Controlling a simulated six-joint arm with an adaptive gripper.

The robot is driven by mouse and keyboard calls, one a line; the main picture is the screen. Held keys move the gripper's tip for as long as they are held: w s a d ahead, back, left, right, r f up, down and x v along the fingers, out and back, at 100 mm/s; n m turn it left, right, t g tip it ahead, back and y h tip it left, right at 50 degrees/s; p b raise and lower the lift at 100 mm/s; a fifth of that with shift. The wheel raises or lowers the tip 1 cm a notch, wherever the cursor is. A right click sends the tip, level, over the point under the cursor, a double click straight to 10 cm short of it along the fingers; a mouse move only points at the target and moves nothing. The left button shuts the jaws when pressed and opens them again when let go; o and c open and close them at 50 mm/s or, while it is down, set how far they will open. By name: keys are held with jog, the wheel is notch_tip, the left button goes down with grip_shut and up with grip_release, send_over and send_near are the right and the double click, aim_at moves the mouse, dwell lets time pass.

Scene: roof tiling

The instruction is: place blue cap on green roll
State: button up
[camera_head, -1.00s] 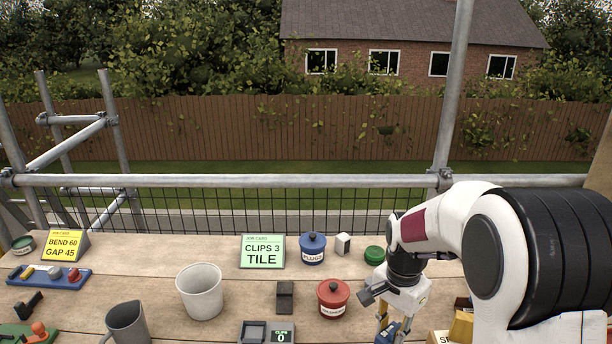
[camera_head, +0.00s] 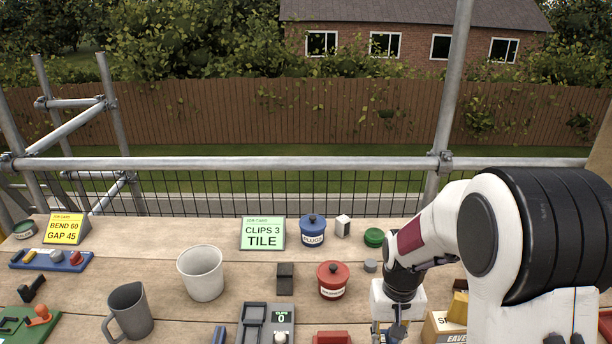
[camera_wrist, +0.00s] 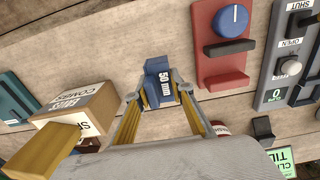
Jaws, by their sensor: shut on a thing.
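A blue block marked "50 mm" (camera_wrist: 157,80) is between the yellow-lined fingers of my gripper (camera_wrist: 160,95) in the wrist view. My gripper (camera_head: 396,333) is shut on it, low over the front right of the bench; the fingertips are cut off in the head view. A short green round piece (camera_head: 374,238), perhaps the green roll, stands at the back of the bench, behind and left of my gripper. A blue pot marked "PLUGS" with a blue lid (camera_head: 313,224) stands to its left. I see no separate blue cap.
A red pot (camera_head: 332,281) and small grey cylinder (camera_head: 370,266) stand left of my wrist. A cardboard box (camera_wrist: 75,115) and red panel with blue knob (camera_wrist: 222,60) flank the held block. A white bucket (camera_head: 202,280) and grey jug (camera_head: 131,312) stand left.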

aim_at(386, 332)
jog(key=shift+s+a+f, duration=0.15)
jog(key=shift+s+f, duration=0.35)
jog(key=shift+s, duration=0.25)
jog(key=shift+w+d+r+m, duration=0.2)
jog(key=shift+w+r+m, duration=0.1)
jog(key=shift+w+r, duration=0.7)
jog(key=shift+w+r+m, duration=0.1)
jog(key=shift+w+m, duration=0.2)
jog(key=shift+w, duration=0.05)
jog(key=r+m, duration=0.1)
jog(key=w+m, duration=0.1)
jog(key=m, duration=0.1)
jog(key=shift+w+d+r, duration=0.15)
jog(key=shift+r, duration=0.25)
jog(key=shift+w+d+r+m, duration=0.1)
jog(key=shift+r+m, duration=0.45)
jog(key=shift+m, duration=1.7)
jog(key=shift+w+r+m, duration=0.15)
jog(key=shift+r+m, duration=0.45)
jog(key=shift+m, duration=1.7)
jog(key=shift+w+d+r+m, duration=0.1)
jog(key=shift+r+m, duration=0.45)
jog(key=shift+m, duration=1.7)
